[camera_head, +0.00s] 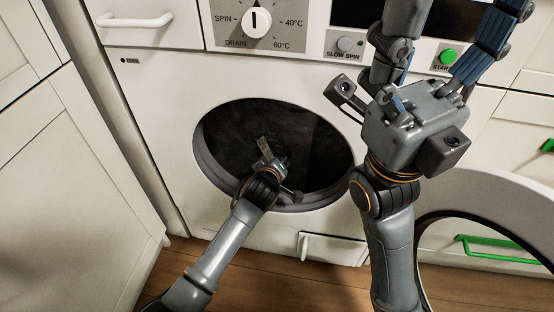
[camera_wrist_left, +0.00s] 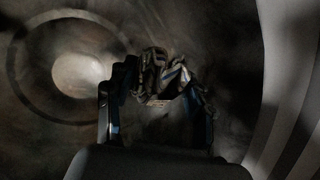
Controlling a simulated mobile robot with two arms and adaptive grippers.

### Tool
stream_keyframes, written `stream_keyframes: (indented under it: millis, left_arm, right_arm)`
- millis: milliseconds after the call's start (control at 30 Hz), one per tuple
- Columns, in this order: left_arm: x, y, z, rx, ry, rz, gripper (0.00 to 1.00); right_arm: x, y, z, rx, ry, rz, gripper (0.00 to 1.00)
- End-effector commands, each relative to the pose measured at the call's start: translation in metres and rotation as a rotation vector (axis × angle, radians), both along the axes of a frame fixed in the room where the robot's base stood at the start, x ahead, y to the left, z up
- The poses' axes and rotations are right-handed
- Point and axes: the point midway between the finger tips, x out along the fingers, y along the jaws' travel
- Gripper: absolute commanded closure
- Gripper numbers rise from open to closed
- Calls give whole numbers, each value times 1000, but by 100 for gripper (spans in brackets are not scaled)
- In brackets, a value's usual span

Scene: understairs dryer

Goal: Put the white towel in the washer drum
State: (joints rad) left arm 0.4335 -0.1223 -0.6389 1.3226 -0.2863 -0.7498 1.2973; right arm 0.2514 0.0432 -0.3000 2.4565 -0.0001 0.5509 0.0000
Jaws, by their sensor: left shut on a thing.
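The washer drum (camera_head: 318,150) is open and dark inside its round opening. My left gripper (camera_head: 264,150) reaches through the opening into the drum. In the left wrist view my left gripper (camera_wrist_left: 158,105) is shut on a crumpled cloth, which I take to be the white towel (camera_wrist_left: 152,62). It looks grey and dim in the shadow, with some paler streaks. The towel is hard to make out in the head view, where the gripper and darkness hide most of it. My right gripper (camera_head: 450,25) is raised in front of the control panel, its fingers spread and empty; its fingertips leave the picture.
The washer door (camera_head: 505,190) stands swung open at the right, partly behind my right arm. A dial (camera_head: 255,20) and a green button (camera_head: 447,56) are on the panel above. White cabinets (camera_head: 60,190) flank the left side. Wooden floor (camera_head: 270,275) lies below.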

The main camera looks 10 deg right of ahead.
Motion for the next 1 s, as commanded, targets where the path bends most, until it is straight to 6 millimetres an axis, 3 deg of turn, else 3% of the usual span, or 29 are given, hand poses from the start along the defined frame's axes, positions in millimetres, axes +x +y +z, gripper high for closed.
stream_keyframes:
  millis: [300,333,433,467,833,1000]
  left_arm:
    - [0,0,-1,-1,-2,-1,81]
    - [0,0,-1,-1,-2,-1,43]
    - [0,0,-1,-1,-2,-1,23]
    - [0,0,-1,-1,-2,-1,21]
    - [-2,0,-1,0,0,0,21]
    - [-15,4,7,-3,-1,0,21]
  right_arm:
    - [-4,-1,3,1,-18,0,18]
    - [-4,-1,3,1,-18,1,18]
    - [-4,-1,3,2,-17,1,18]
    - [-4,-1,3,2,-17,1,18]
    - [-2,-1,2,3,-10,0,18]
    - [-2,-1,2,2,-11,0,18]
